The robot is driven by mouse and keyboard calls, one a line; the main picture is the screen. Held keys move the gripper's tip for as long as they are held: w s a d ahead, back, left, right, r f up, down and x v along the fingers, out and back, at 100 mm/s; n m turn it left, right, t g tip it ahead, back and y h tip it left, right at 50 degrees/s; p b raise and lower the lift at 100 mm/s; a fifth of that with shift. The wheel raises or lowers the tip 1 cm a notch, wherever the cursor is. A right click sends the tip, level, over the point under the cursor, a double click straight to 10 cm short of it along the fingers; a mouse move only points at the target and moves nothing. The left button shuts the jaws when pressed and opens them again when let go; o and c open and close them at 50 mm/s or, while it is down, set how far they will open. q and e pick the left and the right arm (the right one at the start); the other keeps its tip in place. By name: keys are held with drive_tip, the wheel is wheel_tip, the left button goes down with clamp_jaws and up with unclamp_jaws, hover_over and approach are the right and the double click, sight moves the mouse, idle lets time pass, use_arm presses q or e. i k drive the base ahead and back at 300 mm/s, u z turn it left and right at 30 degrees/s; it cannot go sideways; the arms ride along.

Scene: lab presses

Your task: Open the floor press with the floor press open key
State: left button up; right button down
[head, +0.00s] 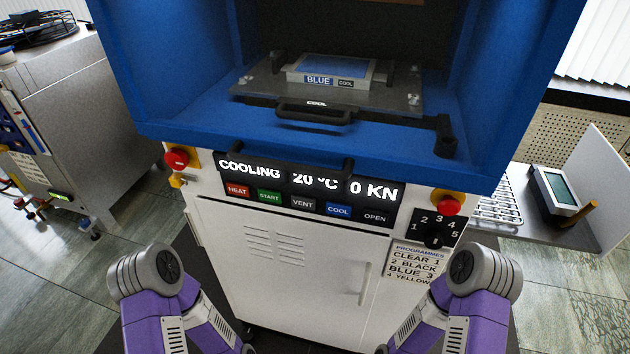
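The floor press (290,255) stands straight ahead, with a blue upper frame and a white lower cabinet. Its display (308,180) reads COOLING, 20 °C and 0 KN. The open key (375,217), a dark key marked OPEN, is at the right end of the key row. A plate labelled COOL (390,98) lies inside the blue frame, with a block labelled BLUE (330,72) on it. Both my purple and grey arms show at the bottom left and bottom right, below the key row. Neither gripper's fingers can be seen.
Red buttons flank the panel, at left (177,158) and right (448,204). A programme dial (435,236) sits right of the keys. A grey side shelf (540,225) holds a device (558,190). A metal cabinet (85,110) stands left, with open floor before it.

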sight(368, 215)
drive_tip(key=z, duration=0.05)
drive_tip(key=k, duration=0.9)
drive_tip(key=u, duration=0.05)
